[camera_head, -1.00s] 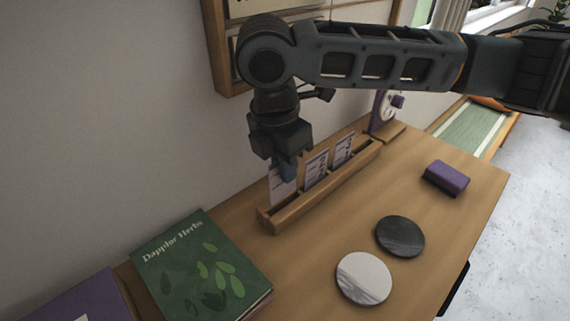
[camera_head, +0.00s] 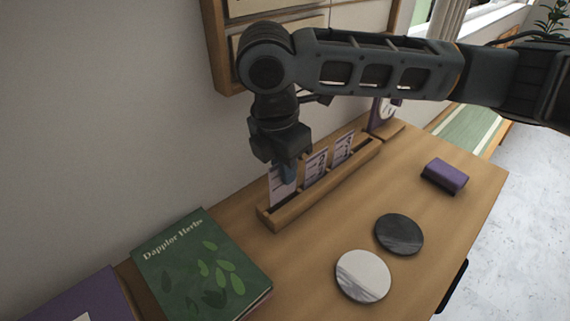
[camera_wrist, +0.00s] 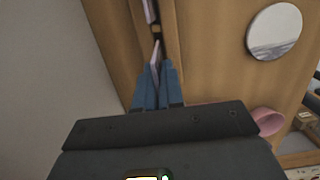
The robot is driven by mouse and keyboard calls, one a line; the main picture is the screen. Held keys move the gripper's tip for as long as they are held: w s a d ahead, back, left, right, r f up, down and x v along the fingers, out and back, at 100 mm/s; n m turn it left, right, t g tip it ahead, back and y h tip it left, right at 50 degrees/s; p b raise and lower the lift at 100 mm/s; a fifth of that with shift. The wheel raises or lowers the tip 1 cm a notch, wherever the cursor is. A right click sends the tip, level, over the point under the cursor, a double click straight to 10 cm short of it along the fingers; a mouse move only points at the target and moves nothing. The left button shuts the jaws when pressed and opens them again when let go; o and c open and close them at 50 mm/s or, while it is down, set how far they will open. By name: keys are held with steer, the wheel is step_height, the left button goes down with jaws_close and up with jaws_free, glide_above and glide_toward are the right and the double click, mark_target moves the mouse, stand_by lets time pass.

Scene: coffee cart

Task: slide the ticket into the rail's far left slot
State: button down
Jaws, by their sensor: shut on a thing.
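The wooden rail (camera_head: 325,185) lies along the back of the cart top by the wall. Two printed tickets stand in it, one in the middle (camera_head: 315,167) and one further right (camera_head: 343,149). My gripper (camera_head: 289,172) points down over the rail's left end, shut on a pale ticket (camera_head: 280,190). The ticket's lower edge is at the rail's left part, behind its front wall; I cannot tell how deep it sits. In the wrist view, the blue fingers (camera_wrist: 157,88) pinch the ticket (camera_wrist: 155,58) in line with the rail's groove.
A green book (camera_head: 200,268) lies left of the rail, with a purple item (camera_head: 85,300) beyond it. A white disc (camera_head: 363,276), a dark disc (camera_head: 399,234) and a purple block (camera_head: 445,176) lie in front.

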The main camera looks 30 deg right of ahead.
steer(key=shift+f, duration=0.25)
stand_by(0.4)
steer(key=shift+f, duration=0.35)
steer(key=shift+f+b, duration=0.3)
steer(key=shift+b, duration=0.05)
stand_by(0.3)
steer(key=shift+f, duration=0.35)
steer(key=shift+f, duration=0.25)
steer(key=c, duration=1.2)
jaws_free()
steer(key=shift+s+a+r+b, duration=0.1)
steer(key=shift+a+r+b, duration=0.15)
steer(key=shift+r, duration=1.7)
steer(key=shift+a+r+b, duration=0.1)
steer(key=shift+a+r, duration=0.2)
steer(key=shift+r, duration=1.65)
